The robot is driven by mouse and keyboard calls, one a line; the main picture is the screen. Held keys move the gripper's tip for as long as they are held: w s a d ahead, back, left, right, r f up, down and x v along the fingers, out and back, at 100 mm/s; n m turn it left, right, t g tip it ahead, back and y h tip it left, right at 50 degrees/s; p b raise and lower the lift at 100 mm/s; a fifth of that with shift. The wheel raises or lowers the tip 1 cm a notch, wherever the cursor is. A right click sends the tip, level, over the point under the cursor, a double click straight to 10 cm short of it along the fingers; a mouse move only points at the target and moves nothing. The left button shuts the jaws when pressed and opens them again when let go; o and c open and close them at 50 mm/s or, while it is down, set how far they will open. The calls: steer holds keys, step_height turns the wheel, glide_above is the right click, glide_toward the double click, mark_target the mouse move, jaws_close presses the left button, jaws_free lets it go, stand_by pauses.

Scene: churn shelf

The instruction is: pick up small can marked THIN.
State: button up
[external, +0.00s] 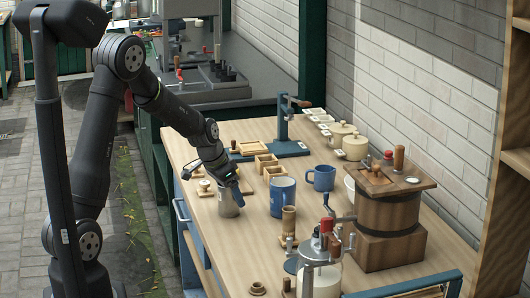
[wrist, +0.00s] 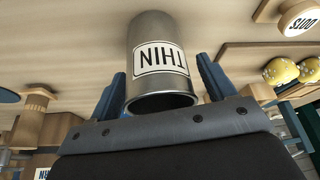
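The small can marked THIN is a grey metal cylinder. In the wrist view the can (wrist: 158,90) lies between my two blue fingers, with its dark open rim towards the camera and its label upside down. My gripper (wrist: 162,72) is around the can, with a narrow gap on the right side; contact on the left is hard to judge. In the external view the can (external: 228,206) stands upright on the wooden bench under my gripper (external: 226,184), which partly hides its top.
A blue mug (external: 282,196) and a wooden cylinder (external: 289,220) stand to the right of the can. Wooden trays (external: 265,162) and a blue press stand (external: 284,140) are behind. A label reading DOTS (wrist: 301,18) shows in the wrist view. Bare bench lies in front of the can.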

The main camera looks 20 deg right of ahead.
steer(key=c, duration=1)
steer(key=shift+c, duration=0.2)
steer(key=shift+r, duration=0.15)
